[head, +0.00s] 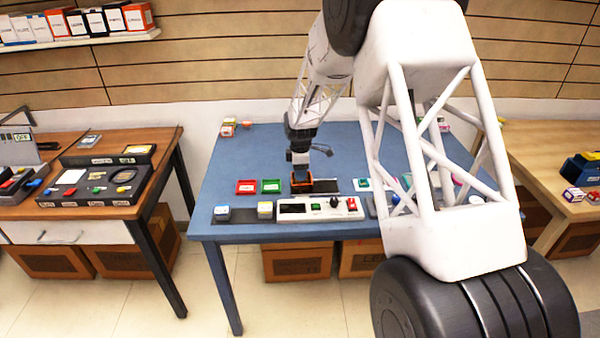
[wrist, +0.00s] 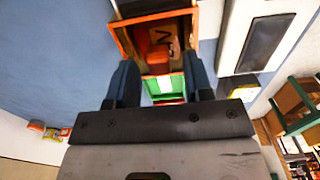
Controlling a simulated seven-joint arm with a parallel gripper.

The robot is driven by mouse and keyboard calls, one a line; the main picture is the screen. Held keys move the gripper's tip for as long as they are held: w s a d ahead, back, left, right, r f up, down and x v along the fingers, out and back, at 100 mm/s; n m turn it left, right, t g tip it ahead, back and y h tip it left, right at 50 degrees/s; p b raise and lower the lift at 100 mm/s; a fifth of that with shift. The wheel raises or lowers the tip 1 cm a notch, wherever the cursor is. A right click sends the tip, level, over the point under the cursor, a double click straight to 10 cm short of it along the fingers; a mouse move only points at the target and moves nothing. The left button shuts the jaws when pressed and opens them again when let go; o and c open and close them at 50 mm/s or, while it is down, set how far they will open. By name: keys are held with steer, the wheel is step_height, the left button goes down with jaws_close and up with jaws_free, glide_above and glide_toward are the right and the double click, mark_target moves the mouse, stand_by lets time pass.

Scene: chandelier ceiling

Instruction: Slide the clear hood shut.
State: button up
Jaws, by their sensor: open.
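An orange-framed box (head: 301,182) stands on the blue table, just behind the white control panel. In the wrist view, the orange frame (wrist: 121,38) surrounds an orange block (wrist: 160,57) and a brownish inside with a dark letter-like mark. A clear hood cannot be told apart for certain; the orange frame may belong to it. A dark strip (head: 326,186) lies to the right of the frame. My gripper (head: 300,167) is above the frame, pointing down. In the wrist view my gripper (wrist: 160,72) is open, its fingers apart near the frame's lower edge; contact cannot be told.
Red (head: 246,187) and green (head: 271,186) trays lie left of the frame. The white control panel (head: 290,209) with buttons stands in front.

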steer(key=shift+r, duration=3.55)
steer(key=shift+r, duration=0.1)
steer(key=shift+r, duration=2.4)
steer(key=shift+c, duration=0.2)
jaws_close()
